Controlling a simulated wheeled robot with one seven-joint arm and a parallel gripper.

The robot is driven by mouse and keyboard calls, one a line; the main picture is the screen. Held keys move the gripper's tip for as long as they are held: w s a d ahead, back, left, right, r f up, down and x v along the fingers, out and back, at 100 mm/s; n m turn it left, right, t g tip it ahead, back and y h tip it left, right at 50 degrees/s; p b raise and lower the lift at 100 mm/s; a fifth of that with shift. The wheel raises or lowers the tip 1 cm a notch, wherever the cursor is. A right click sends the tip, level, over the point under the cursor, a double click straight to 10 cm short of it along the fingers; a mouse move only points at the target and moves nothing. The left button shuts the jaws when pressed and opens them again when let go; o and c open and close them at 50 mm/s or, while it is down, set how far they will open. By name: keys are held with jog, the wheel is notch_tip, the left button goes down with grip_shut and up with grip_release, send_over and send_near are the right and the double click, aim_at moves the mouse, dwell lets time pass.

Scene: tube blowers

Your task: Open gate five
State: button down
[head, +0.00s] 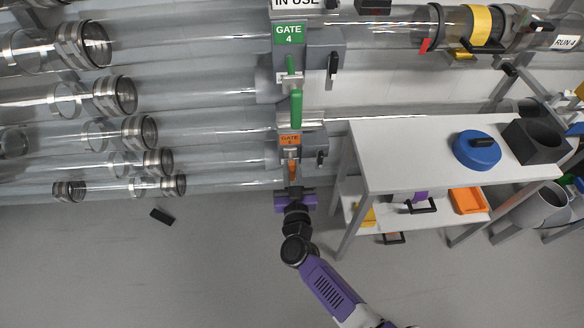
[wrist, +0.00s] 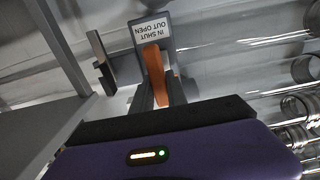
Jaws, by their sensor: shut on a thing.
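The gate five housing (head: 313,139) carries a small orange label (head: 290,140) and sits on a clear tube below gate four. Its orange handle (head: 292,170) points down from the housing towards me. My gripper (head: 294,191) is shut on this handle. In the wrist view the orange handle (wrist: 154,70) lies between the dark fingers (wrist: 158,92), which hide part of it. A white label (wrist: 151,29) beyond the handle reads upside down "IN SHUT OUT OPEN". A dark latch-like part (wrist: 101,64) stands beside the housing. How far the handle is drawn out is unclear.
Gate four (head: 289,34), with a green handle (head: 296,108), is just above. A white table (head: 400,150) with a blue round thing (head: 477,150) stands close on the right. Clear tubes run left. A small dark block (head: 162,216) lies on the otherwise open floor.

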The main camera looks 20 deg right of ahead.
jog(key=p+v, duration=0.4)
jog(key=v, duration=0.5)
jog(key=shift+w, duration=0.1)
jog(key=c, duration=1.3)
grip_release()
jog(key=p+v, duration=0.1)
jog(key=v, duration=0.6)
jog(key=shift+s+a, duration=0.1)
jog(key=shift+s, duration=0.3)
